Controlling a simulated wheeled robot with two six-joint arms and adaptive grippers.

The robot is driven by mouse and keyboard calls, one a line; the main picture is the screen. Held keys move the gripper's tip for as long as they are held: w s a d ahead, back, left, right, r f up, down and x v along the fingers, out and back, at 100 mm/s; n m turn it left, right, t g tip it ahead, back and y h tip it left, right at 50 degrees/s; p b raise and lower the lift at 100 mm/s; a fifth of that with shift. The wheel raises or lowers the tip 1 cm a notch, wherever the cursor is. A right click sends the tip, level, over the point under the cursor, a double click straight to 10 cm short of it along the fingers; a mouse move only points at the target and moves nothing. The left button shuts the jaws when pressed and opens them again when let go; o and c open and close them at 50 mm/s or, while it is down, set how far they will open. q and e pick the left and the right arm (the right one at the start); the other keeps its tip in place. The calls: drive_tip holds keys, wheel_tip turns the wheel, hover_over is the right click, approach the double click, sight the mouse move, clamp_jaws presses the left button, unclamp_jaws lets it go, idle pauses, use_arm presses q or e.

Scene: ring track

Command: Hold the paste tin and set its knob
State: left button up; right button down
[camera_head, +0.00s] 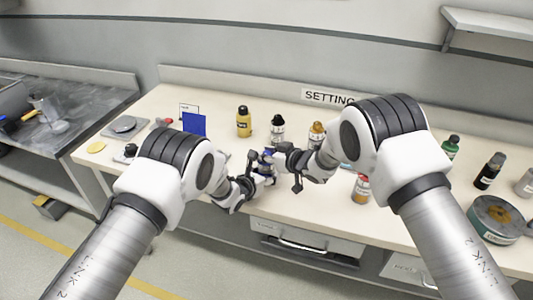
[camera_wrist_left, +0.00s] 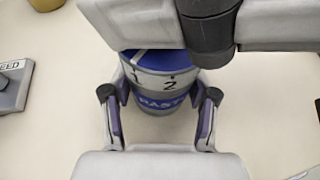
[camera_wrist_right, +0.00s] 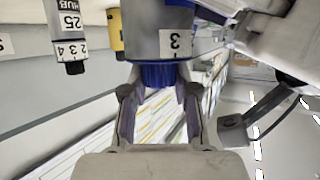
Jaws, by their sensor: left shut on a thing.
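The paste tin (camera_head: 268,163) is held between my two grippers near the front edge of the bench. In the left wrist view the tin (camera_wrist_left: 158,83) has a blue top, a white scale band with 1 and 2, and a blue PASTE label. My left gripper (camera_wrist_left: 158,118) is shut on its sides; in the head view it (camera_head: 257,181) is the lower one. In the right wrist view the tin's band shows 3, and its ribbed blue knob (camera_wrist_right: 160,75) lies between the fingertips of my right gripper (camera_wrist_right: 160,92). I cannot tell whether those fingers touch it.
Behind the tin stand a yellow bottle (camera_head: 244,122), a black-and-white bottle (camera_head: 277,131) and an amber bottle (camera_head: 317,133). A blue panel (camera_head: 195,123) stands left. A large round tin (camera_head: 497,219) is far right.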

drive_tip(key=shift+w+n+g, duration=0.1)
drive_tip(key=shift+n+g, duration=0.2)
drive_tip(key=n+g+y, duration=0.2)
drive_tip(key=shift+r+n, duration=0.1)
drive_tip(key=shift+n, duration=0.2)
drive_tip(key=n+g+y, duration=0.2)
drive_tip(key=n+g, duration=0.2)
drive_tip(key=shift+a+g, duration=0.1)
drive_tip(key=shift+g, duration=0.3)
drive_tip(key=shift+n, duration=0.3)
drive_tip(key=shift+g, duration=0.5)
drive_tip(key=c, duration=0.8)
unclamp_jaws()
drive_tip(key=shift+c, duration=0.2)
drive_tip(key=shift+d, duration=0.2)
